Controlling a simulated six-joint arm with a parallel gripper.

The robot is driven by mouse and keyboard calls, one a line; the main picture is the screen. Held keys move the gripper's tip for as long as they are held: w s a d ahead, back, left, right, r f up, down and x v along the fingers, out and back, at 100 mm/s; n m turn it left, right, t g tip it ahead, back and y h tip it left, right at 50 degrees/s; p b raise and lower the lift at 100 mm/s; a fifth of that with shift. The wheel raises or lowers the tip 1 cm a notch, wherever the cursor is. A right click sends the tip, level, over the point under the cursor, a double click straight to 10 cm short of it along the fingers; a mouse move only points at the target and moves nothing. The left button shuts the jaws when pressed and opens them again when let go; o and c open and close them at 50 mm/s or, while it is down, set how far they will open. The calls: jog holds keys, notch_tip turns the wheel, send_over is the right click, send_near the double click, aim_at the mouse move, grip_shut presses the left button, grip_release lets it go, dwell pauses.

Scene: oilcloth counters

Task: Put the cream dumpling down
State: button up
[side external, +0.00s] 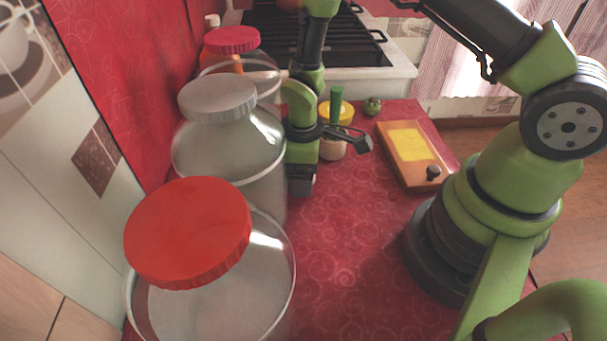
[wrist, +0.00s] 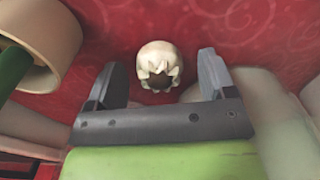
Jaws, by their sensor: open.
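The cream dumpling (wrist: 158,64) is a small, round, pleated piece with a dark centre on top. In the wrist view it rests on the red oilcloth between and just past my open fingertips. No finger visibly grips it. My gripper (wrist: 160,72) has its two dark fingers spread wide, one on each side of the dumpling. In the side external view my gripper (side external: 302,186) points down low over the counter, beside the large jars. I cannot make out the dumpling in that view.
A red-lidded jar (side external: 188,232) and a grey-lidded jar (side external: 217,98) stand left of my gripper, close by. An orange board (side external: 400,170) lies further right. The front-middle oilcloth (side external: 345,235) is clear.

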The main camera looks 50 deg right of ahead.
jog(key=shift+f, duration=0.1)
jog(key=shift+c, duration=0.2)
jog(key=c, duration=0.6)
